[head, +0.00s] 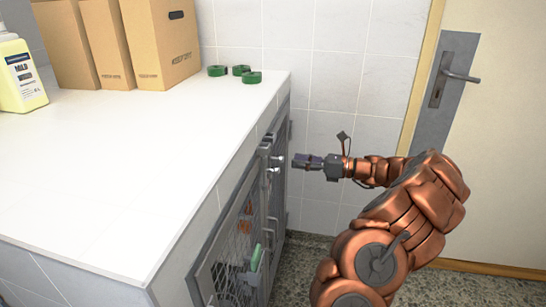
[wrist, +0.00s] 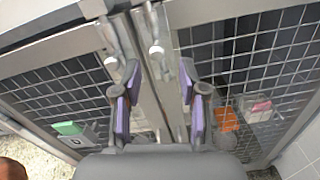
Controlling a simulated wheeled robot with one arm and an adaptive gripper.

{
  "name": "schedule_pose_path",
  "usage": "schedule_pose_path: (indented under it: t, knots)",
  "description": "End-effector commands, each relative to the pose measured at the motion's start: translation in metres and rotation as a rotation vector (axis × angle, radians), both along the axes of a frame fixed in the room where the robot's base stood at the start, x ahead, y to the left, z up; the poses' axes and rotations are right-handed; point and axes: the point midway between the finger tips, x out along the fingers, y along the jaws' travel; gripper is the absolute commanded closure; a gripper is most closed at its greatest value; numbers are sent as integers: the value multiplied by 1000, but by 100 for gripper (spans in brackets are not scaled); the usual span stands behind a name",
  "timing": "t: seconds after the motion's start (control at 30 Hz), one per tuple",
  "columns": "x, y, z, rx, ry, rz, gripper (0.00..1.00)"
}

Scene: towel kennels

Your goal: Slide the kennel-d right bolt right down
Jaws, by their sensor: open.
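Two metal bolts with round bright knobs sit side by side at the top of the meeting edges of two mesh kennel doors. In the wrist view, the left bolt (wrist: 111,62) is just outside my left finger. The right bolt (wrist: 155,50) lies between my fingers, toward their tips. A label reading D (wrist: 77,141) is on the left door; I cannot tell for certain which bolt is kennel-d's right one. My gripper (wrist: 159,72) is open, with purple pads and nothing held. In the head view, my gripper (head: 297,161) is in front of the knobs (head: 281,158).
The white counter (head: 130,150) overhangs the kennels. It carries cardboard boxes (head: 165,45), a yellow bottle (head: 20,75) and green rolls (head: 241,71). A green item (wrist: 68,128) is on the left door. Orange material (wrist: 228,119) shows behind the right mesh. A tiled wall stands beside my arm.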

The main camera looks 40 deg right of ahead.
Motion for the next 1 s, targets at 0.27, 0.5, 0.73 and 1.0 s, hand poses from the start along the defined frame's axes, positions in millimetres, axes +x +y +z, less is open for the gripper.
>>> schedule_pose_path:
  t: [0.27,0.5,0.73,1.0]
  knots:
    - [34,36,-1,0,1,18,58]
    - [51,50,-1,-2,0,15,58]
    - [53,51,0,-2,1,12,58]
    - [53,51,0,-1,0,10,74]
